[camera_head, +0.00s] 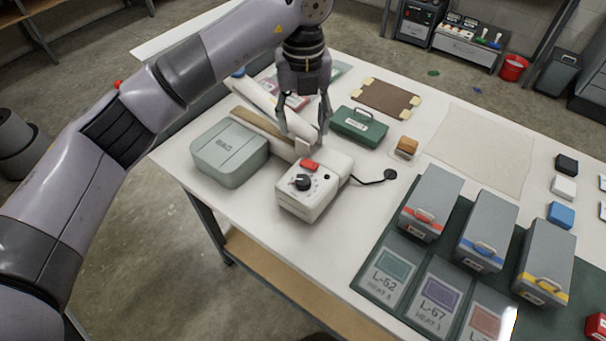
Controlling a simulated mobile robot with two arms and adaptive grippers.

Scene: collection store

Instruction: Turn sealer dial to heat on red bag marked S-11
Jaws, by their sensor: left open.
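The sealer (315,190) is a white box on the table with a black dial (302,182) on its front and a red part (309,164) on top. A long pale bar (268,112) runs back from it. My left gripper (304,132) points down, open, just behind the sealer and above the bar; it is apart from the dial. A reddish flat bag (296,102) lies behind the gripper, partly hidden. I cannot read S-11 anywhere. My right gripper is not in view.
A grey-green box (229,153) stands left of the sealer and a green case (358,127) behind it. A black cable (370,181) runs right. Grey handled boxes (431,203) and cards marked L-62 (388,268) and L-67 (435,302) lie at front right. A beige sheet (483,148) lies flat.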

